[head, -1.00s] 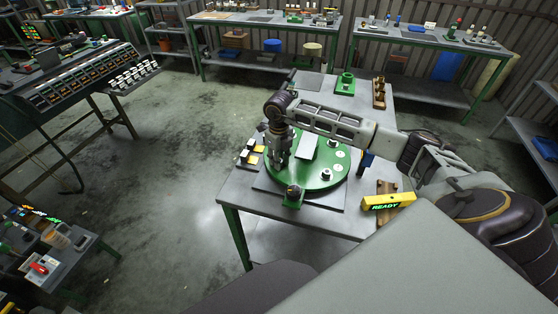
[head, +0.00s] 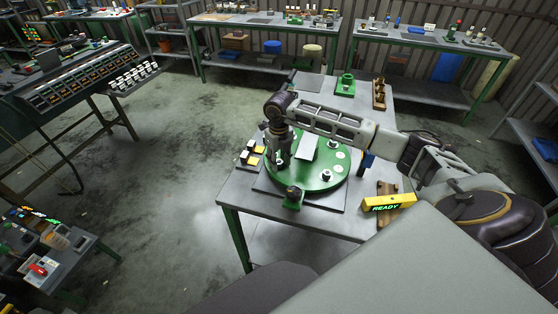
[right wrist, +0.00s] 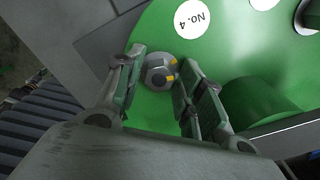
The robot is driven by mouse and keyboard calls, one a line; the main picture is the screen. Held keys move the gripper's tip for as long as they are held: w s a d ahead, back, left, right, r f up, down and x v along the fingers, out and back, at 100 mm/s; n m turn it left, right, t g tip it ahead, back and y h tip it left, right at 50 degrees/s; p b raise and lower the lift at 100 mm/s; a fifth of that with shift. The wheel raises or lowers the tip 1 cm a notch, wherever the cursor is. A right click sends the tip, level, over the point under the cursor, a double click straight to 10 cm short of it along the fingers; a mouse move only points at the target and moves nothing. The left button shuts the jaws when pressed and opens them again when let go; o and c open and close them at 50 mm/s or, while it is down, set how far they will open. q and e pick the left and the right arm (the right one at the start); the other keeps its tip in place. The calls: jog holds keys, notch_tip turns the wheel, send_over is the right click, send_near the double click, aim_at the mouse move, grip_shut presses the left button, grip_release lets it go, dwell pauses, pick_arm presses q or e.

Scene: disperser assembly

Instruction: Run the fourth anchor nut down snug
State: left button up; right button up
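The green round disperser base (head: 318,180) lies on a dark plate on the grey table. My right gripper (head: 281,160) points down over the disc's left part. In the right wrist view, my right gripper's fingers (right wrist: 161,62) stand on either side of a grey hex nut (right wrist: 158,76) with yellow marks. The nut fills the gap between the fingertips, and they look closed on it. A white "No. 4" label (right wrist: 193,19) is beside it on the disc. Other nuts (head: 326,175) stand at other places on the disc. My left gripper is out of view.
A pale block (head: 307,148) stands mid-disc. A yellow box reading READY (head: 388,203) is at the right. A brown rack (head: 379,94) and green part (head: 345,85) stand behind.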

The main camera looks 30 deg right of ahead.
aim_at(279, 161)
jog(key=shift+o, duration=0.4)
jog(key=shift+f, duration=0.1)
notch_tip(279, 161, up, 12)
dwell(0.6)
dwell(0.6)
